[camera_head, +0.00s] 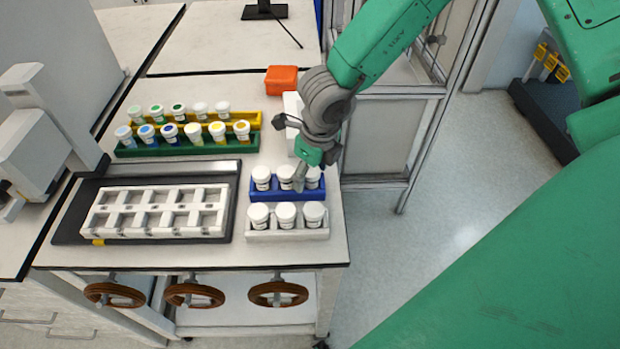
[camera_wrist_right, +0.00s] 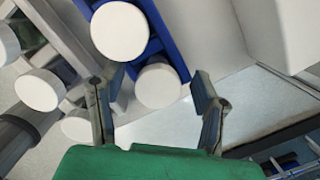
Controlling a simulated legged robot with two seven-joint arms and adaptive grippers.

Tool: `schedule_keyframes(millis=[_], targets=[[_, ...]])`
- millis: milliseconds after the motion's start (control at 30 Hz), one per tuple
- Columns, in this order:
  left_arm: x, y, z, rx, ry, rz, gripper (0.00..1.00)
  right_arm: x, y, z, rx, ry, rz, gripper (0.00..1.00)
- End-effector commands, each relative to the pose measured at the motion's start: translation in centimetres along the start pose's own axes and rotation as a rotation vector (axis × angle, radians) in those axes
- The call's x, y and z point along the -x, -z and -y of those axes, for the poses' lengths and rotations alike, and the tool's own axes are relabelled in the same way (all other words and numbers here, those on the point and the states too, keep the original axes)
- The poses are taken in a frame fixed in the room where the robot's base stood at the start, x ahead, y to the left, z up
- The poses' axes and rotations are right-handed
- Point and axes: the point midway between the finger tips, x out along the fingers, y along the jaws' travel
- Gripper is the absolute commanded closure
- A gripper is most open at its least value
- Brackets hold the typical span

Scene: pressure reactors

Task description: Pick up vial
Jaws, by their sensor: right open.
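White-capped vials stand upright in a blue rack (camera_head: 270,196). The left one is this vial (camera_head: 261,177); the others are partly behind my right gripper (camera_head: 300,182). More white-capped vials (camera_head: 286,214) stand in a white rack (camera_head: 288,236) in front. My right gripper reaches down over the right part of the blue rack. In the wrist view, my right gripper (camera_wrist_right: 157,84) is open, with one vial's white cap (camera_wrist_right: 158,86) between its fingers, in the blue rack (camera_wrist_right: 168,40). Whether the fingers touch it I cannot tell. My left gripper is not in view.
Green and yellow racks (camera_head: 190,149) with several coloured-cap vials stand behind left. A black tray with a white multi-slot holder (camera_head: 155,212) lies to the left. An orange box (camera_head: 281,79) and a white box (camera_head: 292,107) stand behind. The table's right edge is close.

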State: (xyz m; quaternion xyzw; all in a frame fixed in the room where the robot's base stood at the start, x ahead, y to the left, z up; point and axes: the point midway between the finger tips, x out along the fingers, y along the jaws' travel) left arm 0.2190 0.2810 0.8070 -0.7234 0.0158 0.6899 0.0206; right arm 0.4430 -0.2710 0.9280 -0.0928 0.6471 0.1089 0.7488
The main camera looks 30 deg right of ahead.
Motion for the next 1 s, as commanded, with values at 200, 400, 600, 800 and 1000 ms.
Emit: schedule_keyframes(millis=[200, 400, 600, 800, 1000], targets=[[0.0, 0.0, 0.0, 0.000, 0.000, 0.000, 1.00, 0.1, 0.0, 0.0, 0.001, 0.000, 0.002, 0.50], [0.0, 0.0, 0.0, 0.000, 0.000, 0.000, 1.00, 0.0, 0.0, 0.0, 0.000, 0.000, 0.001, 0.91], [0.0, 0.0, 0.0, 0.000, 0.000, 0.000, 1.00, 0.0, -0.1, 0.0, 0.000, 0.000, 0.001, 0.91], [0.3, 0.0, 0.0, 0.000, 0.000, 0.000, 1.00, 1.4, -0.4, 0.0, 0.001, 0.001, 0.005, 0.91], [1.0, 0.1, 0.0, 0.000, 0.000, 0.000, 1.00, 5.5, -0.9, 0.0, -0.001, 0.000, 0.007, 0.91]])
